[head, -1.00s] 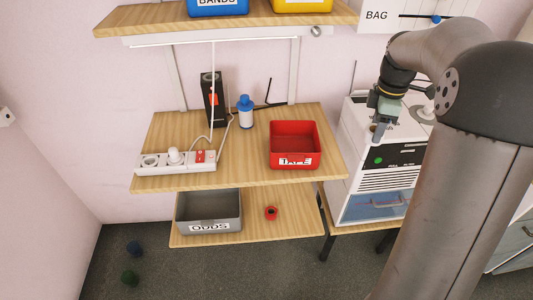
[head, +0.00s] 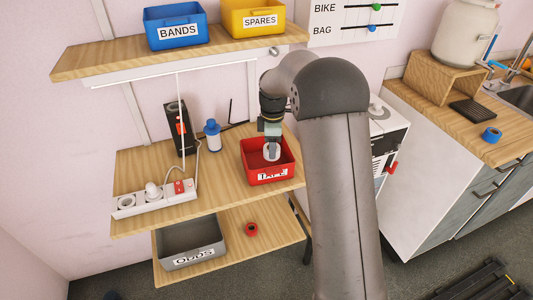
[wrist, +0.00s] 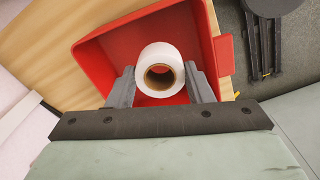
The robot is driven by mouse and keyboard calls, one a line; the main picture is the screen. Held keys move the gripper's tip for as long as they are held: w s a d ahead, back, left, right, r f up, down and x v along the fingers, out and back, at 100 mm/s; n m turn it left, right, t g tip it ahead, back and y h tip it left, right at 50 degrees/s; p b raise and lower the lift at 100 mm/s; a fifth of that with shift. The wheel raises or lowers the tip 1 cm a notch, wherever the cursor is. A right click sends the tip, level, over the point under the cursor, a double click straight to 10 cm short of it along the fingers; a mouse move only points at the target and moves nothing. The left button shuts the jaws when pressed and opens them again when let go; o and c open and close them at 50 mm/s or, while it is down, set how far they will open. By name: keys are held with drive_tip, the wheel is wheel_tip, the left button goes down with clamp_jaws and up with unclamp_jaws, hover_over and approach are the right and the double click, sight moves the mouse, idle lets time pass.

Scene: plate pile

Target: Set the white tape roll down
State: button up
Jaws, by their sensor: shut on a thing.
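The white tape roll (wrist: 160,54) is between the two fingers of my gripper (wrist: 161,84) in the wrist view, with its brown core facing the camera. My gripper is shut on it. In the head view the white roll (head: 271,152) shows below my gripper (head: 271,143), within the outline of the red bin (head: 268,176) labelled TAPE. The red bin also fills much of the wrist view (wrist: 100,57), behind and around the roll. I cannot tell whether the roll touches the bin floor.
The bin stands on a wooden shelf (head: 140,176) beside a blue-capped bottle (head: 213,137), a black box (head: 178,125) and a power strip (head: 150,200). Below are a grey ODDS bin (head: 188,245) and a red roll (head: 251,229). A blue roll (head: 491,135) lies on the right counter.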

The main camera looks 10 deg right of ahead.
sight(266, 156)
drive_tip(key=shift+w+a+f, duration=0.4)
drive_tip(key=shift+a+f, duration=0.2)
drive_tip(key=shift+f, duration=0.2)
drive_tip(key=shift+w+a+f, duration=0.1)
drive_tip(key=shift+f, duration=0.85)
drive_tip(key=shift+w+a+f, duration=0.1)
drive_tip(key=shift+f, duration=0.8)
drive_tip(key=shift+f, duration=0.1)
drive_tip(key=o, duration=1)
